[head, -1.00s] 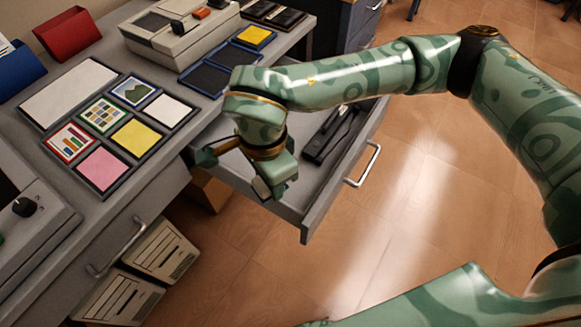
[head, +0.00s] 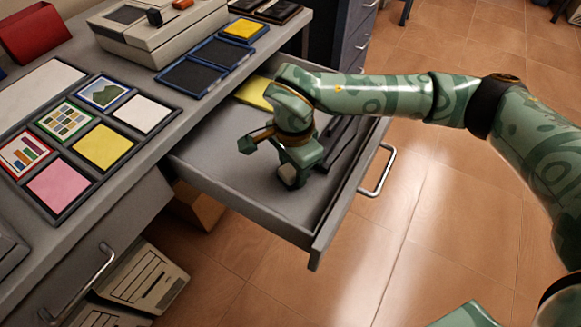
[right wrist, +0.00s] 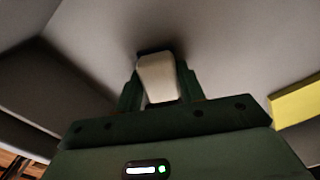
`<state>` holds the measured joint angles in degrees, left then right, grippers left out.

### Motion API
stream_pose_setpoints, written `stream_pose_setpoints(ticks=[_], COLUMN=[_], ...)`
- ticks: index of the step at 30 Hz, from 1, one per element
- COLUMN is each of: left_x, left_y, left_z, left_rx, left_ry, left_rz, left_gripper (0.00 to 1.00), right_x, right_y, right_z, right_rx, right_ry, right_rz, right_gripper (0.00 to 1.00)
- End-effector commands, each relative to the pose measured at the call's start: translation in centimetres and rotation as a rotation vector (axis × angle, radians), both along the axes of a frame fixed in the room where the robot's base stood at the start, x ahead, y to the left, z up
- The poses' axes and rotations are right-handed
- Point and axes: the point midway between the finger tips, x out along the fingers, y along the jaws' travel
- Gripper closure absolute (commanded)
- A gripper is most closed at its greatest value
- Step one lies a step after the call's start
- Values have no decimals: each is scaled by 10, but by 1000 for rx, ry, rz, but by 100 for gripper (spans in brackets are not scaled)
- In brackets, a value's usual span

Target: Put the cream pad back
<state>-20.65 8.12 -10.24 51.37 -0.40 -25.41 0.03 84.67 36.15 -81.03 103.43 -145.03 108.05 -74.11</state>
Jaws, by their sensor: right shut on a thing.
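My right gripper (head: 290,168) is inside or just over the open drawer (head: 230,190), pointing down. It is shut on a small cream-white block (right wrist: 158,78), which shows between the fingers in the right wrist view; in the head view only a pale bit shows at the fingertips. I cannot tell whether this block is the cream pad. A whitish pad (head: 145,113) lies flat in the desk rack, beside a yellow pad (head: 103,146) and a pink pad (head: 59,187). My left gripper is not in view.
A yellow pad (head: 254,92) lies at the back of the drawer, and dark items (head: 345,140) lie along its right side. A blue-framed holder (head: 190,76) on the desk has two dark panels and a yellow one. The drawer's front left floor is clear.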

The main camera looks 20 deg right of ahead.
Motion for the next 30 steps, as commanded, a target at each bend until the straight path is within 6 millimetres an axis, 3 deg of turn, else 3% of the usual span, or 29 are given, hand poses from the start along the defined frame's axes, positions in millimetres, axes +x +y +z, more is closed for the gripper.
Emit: stream_pose_setpoints(ticks=[10, 11, 13, 23, 26, 30], left_x=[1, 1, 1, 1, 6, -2], left_y=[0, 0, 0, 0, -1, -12], left_z=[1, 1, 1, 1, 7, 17], left_rx=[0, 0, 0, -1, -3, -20], left_ry=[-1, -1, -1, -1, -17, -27], left_rz=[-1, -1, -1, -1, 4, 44], left_gripper=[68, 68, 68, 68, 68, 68], right_x=[0, 0, 0, 0, 0, 1], right_y=[0, 0, 0, 0, 0, 0], right_z=[-1, -2, -1, 1, 18, 53], right_rx=[0, 0, 0, 1, -1, -1], right_ry=[-2, -2, -3, -3, -9, -14], right_rz=[-1, -1, -1, 0, 0, 0], right_gripper=[82, 58, 39, 39, 39, 39])
